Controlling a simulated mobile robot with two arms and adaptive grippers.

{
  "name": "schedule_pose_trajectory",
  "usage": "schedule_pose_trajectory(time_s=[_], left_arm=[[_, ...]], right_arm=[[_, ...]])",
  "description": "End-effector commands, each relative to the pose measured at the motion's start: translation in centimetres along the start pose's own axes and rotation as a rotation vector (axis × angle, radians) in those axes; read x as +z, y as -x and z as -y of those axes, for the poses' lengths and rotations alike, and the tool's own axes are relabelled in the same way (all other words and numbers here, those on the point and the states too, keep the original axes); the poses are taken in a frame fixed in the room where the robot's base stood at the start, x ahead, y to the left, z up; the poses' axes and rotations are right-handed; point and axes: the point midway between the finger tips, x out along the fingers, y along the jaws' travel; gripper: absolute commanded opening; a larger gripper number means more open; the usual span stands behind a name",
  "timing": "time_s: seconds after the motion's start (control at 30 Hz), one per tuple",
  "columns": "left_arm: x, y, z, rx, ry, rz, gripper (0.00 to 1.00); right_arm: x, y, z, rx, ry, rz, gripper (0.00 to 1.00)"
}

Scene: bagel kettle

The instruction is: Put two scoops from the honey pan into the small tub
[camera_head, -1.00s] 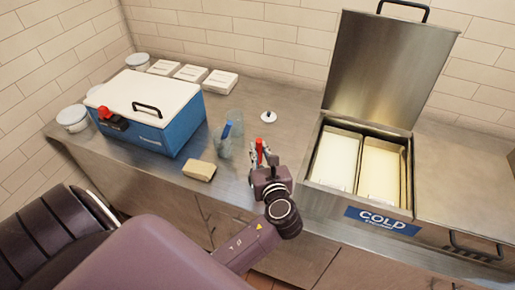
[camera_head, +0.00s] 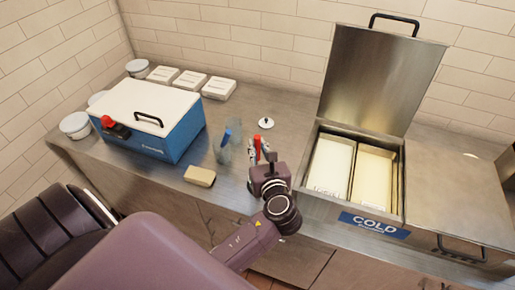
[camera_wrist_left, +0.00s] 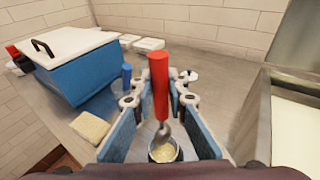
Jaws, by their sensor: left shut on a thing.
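My left gripper (camera_head: 259,153) is shut on an upright red handle (camera_wrist_left: 159,82) with a curved metal neck below it. Under the neck in the left wrist view is a small round metal cup (camera_wrist_left: 164,151) holding pale yellowish stuff. I cannot tell whether this is the scoop's own bowl or a separate tub. In the head view the gripper hides that lower end. An open cold well to the right holds a whitish pan (camera_head: 331,168) and a yellower pan (camera_head: 373,175). Their labels are too small to read. My right gripper is not in view.
A clear container with a blue-handled tool (camera_head: 227,137) stands left of my gripper. A small white lid (camera_head: 266,123) lies behind. A yellowish block (camera_head: 200,175), a blue cooler (camera_head: 172,140), white boxes (camera_head: 190,82) and round tubs (camera_head: 75,125) stand left. The well's lid (camera_head: 381,80) stands open.

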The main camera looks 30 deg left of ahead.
Motion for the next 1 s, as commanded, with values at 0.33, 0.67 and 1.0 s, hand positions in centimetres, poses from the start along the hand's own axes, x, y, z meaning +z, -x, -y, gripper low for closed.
schedule_pose_trajectory(time_s=[0.33, 0.67, 1.0], left_arm=[[2.4, 0.5, 0.0, -0.001, 0.002, 0.001, 0.0], [3.5, 0.8, 0.0, 0.0, 0.0, 0.0, 0.0], [3.5, 0.8, 0.0, 0.0, 0.0, 0.0, 0.0]], right_arm=[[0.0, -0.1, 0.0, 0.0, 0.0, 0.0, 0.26], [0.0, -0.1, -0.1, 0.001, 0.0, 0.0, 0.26], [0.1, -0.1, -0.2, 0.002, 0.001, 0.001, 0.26]])
